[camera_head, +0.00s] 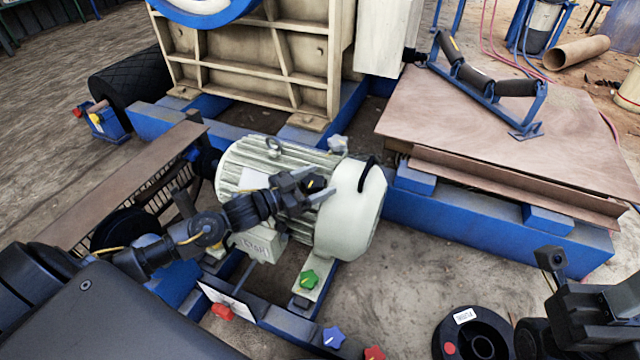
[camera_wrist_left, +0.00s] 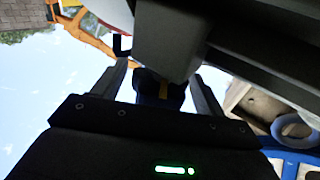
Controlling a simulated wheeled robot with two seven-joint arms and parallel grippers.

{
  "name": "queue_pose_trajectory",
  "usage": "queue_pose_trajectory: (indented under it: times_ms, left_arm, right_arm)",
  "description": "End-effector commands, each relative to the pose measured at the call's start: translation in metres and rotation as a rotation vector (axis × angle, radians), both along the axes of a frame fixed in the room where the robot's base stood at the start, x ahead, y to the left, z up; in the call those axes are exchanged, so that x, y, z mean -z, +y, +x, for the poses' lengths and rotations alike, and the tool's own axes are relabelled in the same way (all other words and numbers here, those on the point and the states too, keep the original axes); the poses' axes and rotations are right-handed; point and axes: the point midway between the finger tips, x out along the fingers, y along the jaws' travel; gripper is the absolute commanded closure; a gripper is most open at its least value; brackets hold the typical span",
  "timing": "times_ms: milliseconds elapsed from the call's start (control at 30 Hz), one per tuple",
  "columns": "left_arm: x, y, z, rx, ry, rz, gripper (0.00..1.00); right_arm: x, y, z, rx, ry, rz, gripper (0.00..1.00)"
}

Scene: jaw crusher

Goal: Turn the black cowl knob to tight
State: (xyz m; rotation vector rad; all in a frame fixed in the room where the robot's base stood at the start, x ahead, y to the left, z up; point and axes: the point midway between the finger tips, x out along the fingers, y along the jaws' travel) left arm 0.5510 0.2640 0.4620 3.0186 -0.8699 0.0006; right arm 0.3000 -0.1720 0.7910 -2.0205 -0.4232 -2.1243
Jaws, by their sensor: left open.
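The pale motor (camera_head: 275,165) lies in the middle of the head view, with its smooth rounded cowl (camera_head: 350,215) at the right end. My left gripper (camera_head: 312,187) is at the cowl's near edge, with its fingers apart. A small black knob with a yellow mark (camera_head: 317,184) shows between the fingers, partly hidden by them. In the left wrist view the dark knob (camera_wrist_left: 160,90) also sits between the two spread fingers (camera_wrist_left: 160,82); contact cannot be made out. My right gripper (camera_head: 552,262) is at the lower right, away from the motor, its jaws unclear.
A green star knob (camera_head: 309,279), a red one (camera_head: 222,311) and a blue one (camera_head: 333,337) are below the motor. A black disc (camera_head: 473,335) lies on the ground.

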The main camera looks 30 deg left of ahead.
Motion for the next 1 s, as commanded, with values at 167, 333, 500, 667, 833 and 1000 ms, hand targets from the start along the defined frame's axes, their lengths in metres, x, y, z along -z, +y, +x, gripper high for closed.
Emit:
queue_pose_trajectory:
  times_ms: [167, 333, 500, 667, 833, 1000]
  left_arm:
    - [0.0005, -0.0066, 0.0092, 0.002, 0.001, 0.001, 0.28]
    - [-0.0001, -0.0072, 0.0103, 0.001, 0.002, 0.001, 0.28]
    - [-0.0002, -0.0071, 0.0102, 0.001, 0.001, 0.001, 0.36]
    - [-0.0002, -0.0071, 0.0101, 0.001, 0.001, 0.001, 0.57]
    - [-0.0002, -0.0071, 0.0100, 0.002, 0.001, 0.001, 0.73]
    - [-0.0014, -0.0069, 0.0102, 0.022, 0.001, 0.001, 0.73]
  right_arm:
    - [-0.0011, 0.0024, -0.0008, -0.009, -0.013, -0.002, 0.64]
    - [-0.0019, 0.0027, -0.0007, -0.010, -0.012, -0.003, 0.64]
    - [-0.0019, 0.0028, -0.0007, -0.010, -0.012, -0.003, 0.64]
    - [-0.0019, 0.0026, -0.0009, -0.010, -0.013, -0.002, 0.64]
    - [-0.0020, 0.0026, -0.0010, -0.010, -0.013, -0.002, 0.64]
    - [-0.0048, 0.0019, -0.0014, -0.008, -0.015, 0.001, 0.64]
